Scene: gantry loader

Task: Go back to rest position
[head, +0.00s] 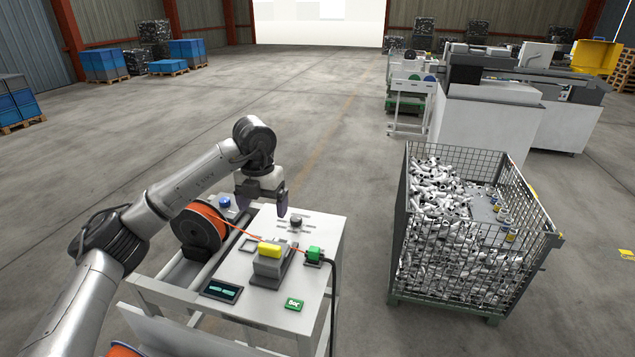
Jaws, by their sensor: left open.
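My left arm comes in from the left. My left gripper (284,202) points down above the back of a white workbench (259,303). It is open, and I see nothing between its fingers. A small black knob (296,221) stands on the bench top just right of and below the gripper. My right gripper is not in view.
An orange cable reel (201,228) stands at the bench's left, its cable crossing the top. A wire-mesh crate (402,222) full of metal parts stands to the right. White machines (488,122) are behind it.

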